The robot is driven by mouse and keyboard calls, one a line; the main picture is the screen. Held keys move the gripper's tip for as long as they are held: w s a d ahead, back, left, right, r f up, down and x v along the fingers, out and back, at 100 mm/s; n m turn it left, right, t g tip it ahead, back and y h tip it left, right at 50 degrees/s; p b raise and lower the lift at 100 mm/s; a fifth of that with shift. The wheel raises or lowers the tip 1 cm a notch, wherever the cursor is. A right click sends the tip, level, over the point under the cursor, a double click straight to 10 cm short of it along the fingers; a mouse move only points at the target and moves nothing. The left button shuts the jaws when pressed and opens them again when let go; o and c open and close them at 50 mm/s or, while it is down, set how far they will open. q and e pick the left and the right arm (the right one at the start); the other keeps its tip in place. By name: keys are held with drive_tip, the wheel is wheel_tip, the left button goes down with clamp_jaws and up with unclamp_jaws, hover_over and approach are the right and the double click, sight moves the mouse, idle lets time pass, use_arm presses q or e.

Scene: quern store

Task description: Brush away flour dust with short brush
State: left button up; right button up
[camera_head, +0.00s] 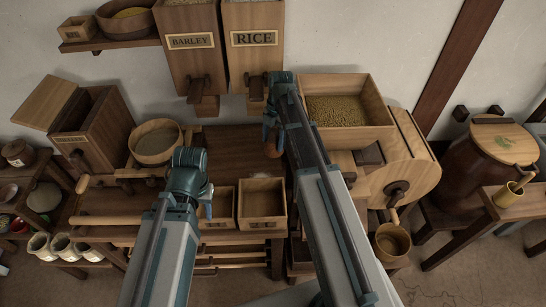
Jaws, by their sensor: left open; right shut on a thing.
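My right gripper (270,131) is over the back of the dark wooden workbench (226,146), below the rice bin. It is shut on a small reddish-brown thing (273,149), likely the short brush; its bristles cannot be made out. My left gripper (207,209) is open, low in front of the bench, by two small square wooden boxes. My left wrist hides part of the bench. Flour dust cannot be clearly made out at this size.
Labelled barley (191,41) and rice (254,39) bins hang above the bench. A round sieve (155,142) stands at left. An open wooden box (263,203) is in front. A grain hopper (346,108) and wooden drum machine (405,165) stand at right.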

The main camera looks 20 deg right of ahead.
wheel_tip(320, 180, down, 9)
drive_tip(key=b, duration=0.9)
drive_tip(key=shift+f, duration=0.15)
